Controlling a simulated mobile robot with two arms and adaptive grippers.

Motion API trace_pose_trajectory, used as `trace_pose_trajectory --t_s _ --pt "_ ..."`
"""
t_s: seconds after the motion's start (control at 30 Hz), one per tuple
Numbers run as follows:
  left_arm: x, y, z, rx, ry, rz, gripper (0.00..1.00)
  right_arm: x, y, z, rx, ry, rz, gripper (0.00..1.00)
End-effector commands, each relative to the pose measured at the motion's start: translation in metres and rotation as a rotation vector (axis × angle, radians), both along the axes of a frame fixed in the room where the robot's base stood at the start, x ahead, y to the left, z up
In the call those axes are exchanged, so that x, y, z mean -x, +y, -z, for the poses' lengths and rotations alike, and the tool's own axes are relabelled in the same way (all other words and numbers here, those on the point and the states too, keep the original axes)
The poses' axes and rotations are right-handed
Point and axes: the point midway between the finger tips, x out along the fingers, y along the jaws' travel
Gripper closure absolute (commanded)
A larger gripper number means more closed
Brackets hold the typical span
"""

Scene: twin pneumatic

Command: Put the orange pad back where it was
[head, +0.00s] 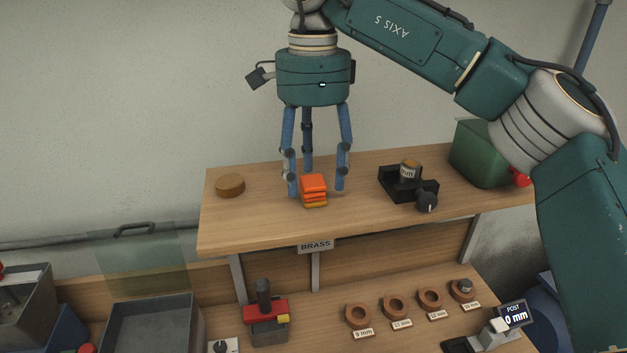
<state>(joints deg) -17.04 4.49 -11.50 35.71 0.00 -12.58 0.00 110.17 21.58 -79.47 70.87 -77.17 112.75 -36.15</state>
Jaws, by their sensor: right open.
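A small stack of orange pads (314,190) lies on the wooden shelf (255,232), above the BRASS label. My right gripper (316,188) points down over the shelf with its blue fingers spread. One finger is at the stack's left side and one stands off its right side; a third is behind. The fingers are open, and I cannot tell whether the left one touches the pads. My left gripper is out of view.
A round wooden disc (230,185) lies left on the shelf. A black fixture with a gauge (408,180) and a green box (478,155) stand right. Below are a red-and-black tool (265,312), several copper rings (394,306), a grey bin (150,325) and a small display (515,316).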

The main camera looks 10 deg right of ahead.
Motion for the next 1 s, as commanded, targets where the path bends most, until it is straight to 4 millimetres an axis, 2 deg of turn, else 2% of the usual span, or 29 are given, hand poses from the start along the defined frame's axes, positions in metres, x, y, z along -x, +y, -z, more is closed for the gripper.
trace_pose_trajectory --t_s 0.03,0.23,0.4,0.6,1.0 --pt "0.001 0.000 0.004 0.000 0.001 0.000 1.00 0.000 0.001 -0.010 -0.003 -0.004 0.000 0.45" --pt "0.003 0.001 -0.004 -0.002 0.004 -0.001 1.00 0.000 0.001 -0.060 0.001 -0.004 0.001 0.45" --pt "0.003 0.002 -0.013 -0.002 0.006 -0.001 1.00 0.000 0.000 -0.088 0.001 -0.002 0.002 0.45" --pt "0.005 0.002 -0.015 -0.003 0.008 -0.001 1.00 0.000 0.000 -0.101 0.000 -0.001 -0.001 0.45" --pt "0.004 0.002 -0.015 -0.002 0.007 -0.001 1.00 0.000 0.000 -0.101 0.000 0.000 -0.001 0.45"
